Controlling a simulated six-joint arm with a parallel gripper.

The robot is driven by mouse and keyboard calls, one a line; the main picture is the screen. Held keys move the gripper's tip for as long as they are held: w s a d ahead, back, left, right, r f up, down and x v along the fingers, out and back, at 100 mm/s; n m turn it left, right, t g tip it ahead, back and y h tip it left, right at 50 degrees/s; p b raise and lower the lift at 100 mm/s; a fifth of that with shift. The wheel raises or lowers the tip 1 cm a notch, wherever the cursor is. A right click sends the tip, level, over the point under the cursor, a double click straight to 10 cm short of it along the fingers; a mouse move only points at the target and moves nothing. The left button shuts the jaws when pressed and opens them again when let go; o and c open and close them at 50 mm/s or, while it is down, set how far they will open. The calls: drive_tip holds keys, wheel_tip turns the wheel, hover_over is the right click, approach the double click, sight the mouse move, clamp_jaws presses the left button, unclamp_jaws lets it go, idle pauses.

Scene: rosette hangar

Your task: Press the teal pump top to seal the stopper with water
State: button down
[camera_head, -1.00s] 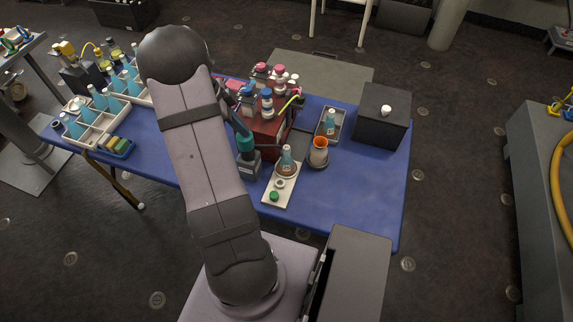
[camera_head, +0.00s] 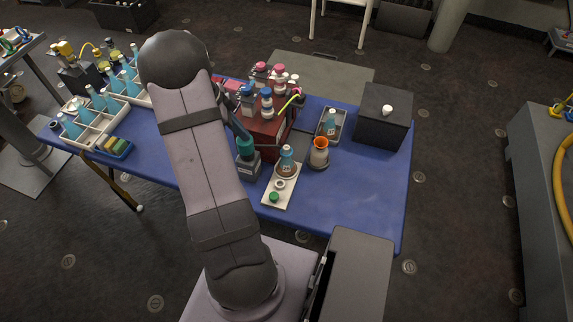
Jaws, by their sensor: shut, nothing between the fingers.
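The teal pump top (camera_head: 245,146) sits on a squat dark grey body (camera_head: 248,167) on the blue table, just right of my arm. My gripper (camera_head: 240,131) is mostly hidden behind my arm. Its dark end shows small, right above the teal top, and is shut and empty. Whether it touches the top, I cannot tell. A conical flask (camera_head: 286,161) with light-blue above and brown below stands at the back of a white board (camera_head: 272,200). A white ring (camera_head: 280,184) and a green round piece (camera_head: 274,197) lie in front of it.
A red box (camera_head: 268,132) with several bottles stands behind the pump. An orange-rimmed cup (camera_head: 320,150), a grey tray with a bottle (camera_head: 343,119) and a black box (camera_head: 380,120) are to the right. White racks (camera_head: 92,132) stand at left. The table's front right (camera_head: 365,205) is clear.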

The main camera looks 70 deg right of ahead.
drive_tip(key=shift+r, duration=0.1)
wheel_tip(320, 180, up, 10)
drive_tip(key=p, duration=0.5)
drive_tip(key=shift+r+p, duration=0.2)
drive_tip(key=shift+p, duration=0.1)
idle(0.6)
idle(1.0)
